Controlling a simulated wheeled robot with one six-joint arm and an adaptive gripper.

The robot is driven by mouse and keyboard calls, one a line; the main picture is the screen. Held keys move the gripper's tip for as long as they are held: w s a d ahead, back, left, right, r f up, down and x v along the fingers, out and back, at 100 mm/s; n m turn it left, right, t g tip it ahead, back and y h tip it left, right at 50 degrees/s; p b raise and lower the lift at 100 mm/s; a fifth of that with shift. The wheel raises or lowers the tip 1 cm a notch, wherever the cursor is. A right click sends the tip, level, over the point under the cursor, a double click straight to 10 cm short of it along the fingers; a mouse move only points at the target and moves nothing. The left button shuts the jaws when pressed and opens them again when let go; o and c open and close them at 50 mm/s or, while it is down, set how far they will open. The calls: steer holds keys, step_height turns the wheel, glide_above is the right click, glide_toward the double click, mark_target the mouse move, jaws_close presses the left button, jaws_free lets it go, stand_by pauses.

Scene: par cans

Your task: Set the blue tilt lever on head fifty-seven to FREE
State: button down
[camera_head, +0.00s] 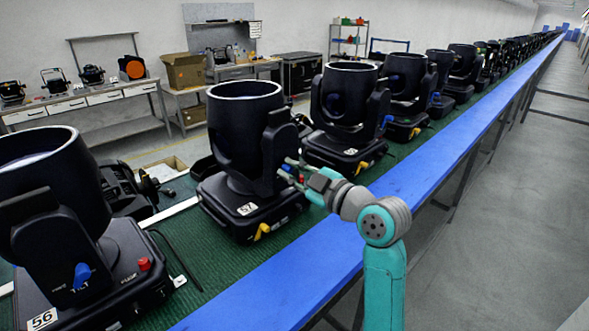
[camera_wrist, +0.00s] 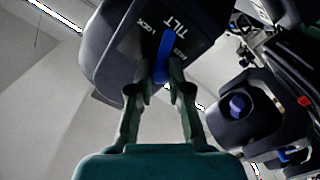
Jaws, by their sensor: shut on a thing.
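Head fifty-seven (camera_head: 245,125) is a black par can on a black base, with a white "57" label (camera_head: 247,209). My gripper (camera_head: 292,172) reaches its right side from the right. In the wrist view, my gripper (camera_wrist: 162,70) is shut on the blue tilt lever (camera_wrist: 167,42), one finger on each side. The TILT and LOCK lettering shows upside down on the black housing (camera_wrist: 120,45). A second small marking right of the lever is too small to read surely. The lever lies between the two markings; I cannot tell its exact setting. In the head view it is mostly hidden.
Head fifty-six (camera_head: 50,190) stands at near left with its own blue lever (camera_head: 82,275). Another head (camera_head: 345,110) stands just behind fifty-seven, and more follow along the green mat. A blue edge strip (camera_head: 300,275) borders the bench. The floor on the right (camera_head: 500,220) is clear.

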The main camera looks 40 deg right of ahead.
steer(key=shift+a+f+n, duration=0.1)
steer(key=shift+a+n, duration=0.1)
steer(key=shift+n, duration=0.3)
steer(key=c, duration=1.1)
jaws_free()
steer(key=shift+s, duration=0.1)
steer(key=s, duration=0.7)
steer(key=shift+s, duration=0.15)
steer(key=shift+d, duration=0.15)
